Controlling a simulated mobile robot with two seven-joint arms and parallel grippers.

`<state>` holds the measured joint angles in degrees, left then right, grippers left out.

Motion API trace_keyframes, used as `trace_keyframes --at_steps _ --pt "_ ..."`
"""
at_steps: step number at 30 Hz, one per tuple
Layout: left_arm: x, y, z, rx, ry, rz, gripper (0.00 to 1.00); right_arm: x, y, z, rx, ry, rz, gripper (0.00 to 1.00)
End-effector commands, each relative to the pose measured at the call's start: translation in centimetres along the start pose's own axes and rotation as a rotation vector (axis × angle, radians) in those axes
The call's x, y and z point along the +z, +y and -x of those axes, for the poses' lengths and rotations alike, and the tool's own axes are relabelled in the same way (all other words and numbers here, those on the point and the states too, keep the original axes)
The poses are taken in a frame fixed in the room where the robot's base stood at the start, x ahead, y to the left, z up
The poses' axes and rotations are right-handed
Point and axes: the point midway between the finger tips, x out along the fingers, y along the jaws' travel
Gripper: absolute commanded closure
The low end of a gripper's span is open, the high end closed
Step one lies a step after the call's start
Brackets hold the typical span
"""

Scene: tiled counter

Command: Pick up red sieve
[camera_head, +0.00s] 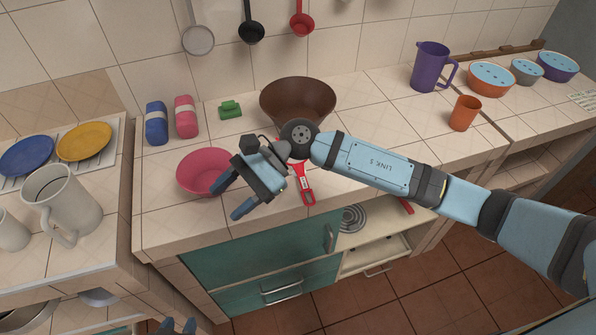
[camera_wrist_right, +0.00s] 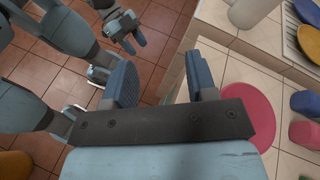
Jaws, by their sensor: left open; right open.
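A pinkish-red round bowl-shaped item (camera_head: 200,172) sits on the counter left of centre; it also shows in the right wrist view (camera_wrist_right: 250,112). A red handle with a pale label (camera_head: 306,186) lies near the counter's front edge, partly hidden by my right arm. I cannot tell whether either is the red sieve. My right gripper (camera_head: 229,196) is open and empty, above the counter's front edge, just right of the pinkish-red bowl; its spread fingers show in the wrist view (camera_wrist_right: 161,82). My left gripper (camera_head: 178,326) is open, low in front of the counter.
A brown bowl (camera_head: 298,98), blue bottle (camera_head: 156,123), pink bottle (camera_head: 186,117) and green item (camera_head: 230,109) stand behind. A grey strainer (camera_head: 198,40) and red ladle (camera_head: 302,22) hang on the wall. An orange cup (camera_head: 464,114) and purple jug (camera_head: 430,68) stand right.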

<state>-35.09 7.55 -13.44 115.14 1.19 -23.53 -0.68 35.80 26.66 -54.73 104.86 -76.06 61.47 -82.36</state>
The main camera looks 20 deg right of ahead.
Motion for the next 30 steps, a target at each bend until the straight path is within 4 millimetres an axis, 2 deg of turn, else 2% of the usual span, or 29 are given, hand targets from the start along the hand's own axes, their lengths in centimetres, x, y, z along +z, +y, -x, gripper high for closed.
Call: trace_keyframes --at_steps 1,4,6,9,12,15,19,27,30 --pt "0.9 -0.1 -0.6 0.0 -0.002 0.001 0.57 -2.0 -0.1 1.3 0.091 0.135 0.144 0.48" --pt "1.7 -0.1 -1.1 0.0 -0.004 0.003 0.57 -5.4 -0.3 4.8 0.303 0.384 0.397 0.48" --pt "2.1 -0.2 -1.4 0.0 -0.005 0.004 0.57 -7.3 -0.7 8.0 0.449 0.536 0.525 0.48" --pt "2.5 -0.2 -1.7 0.0 -0.005 0.006 0.57 -8.9 -1.5 12.5 0.633 0.708 0.646 0.48" --pt "2.8 -0.2 -1.9 0.0 -0.005 0.007 0.57 -9.6 -2.2 16.0 0.769 0.822 0.707 0.48" --pt "2.8 -0.2 -1.9 0.0 -0.004 0.007 0.57 -9.8 -2.6 18.0 0.848 0.882 0.732 0.48" --pt "2.5 -0.2 -1.9 0.0 -0.002 0.007 0.57 -10.9 -2.3 18.5 0.883 0.903 0.739 0.48" --pt "2.0 -0.1 -1.6 0.001 0.003 0.004 0.57 -15.4 -0.6 16.6 0.88 0.9 0.738 0.48" --pt "2.0 -0.1 -1.6 0.001 0.003 0.003 0.57 -16.6 -0.2 16.2 0.879 0.901 0.74 0.48"
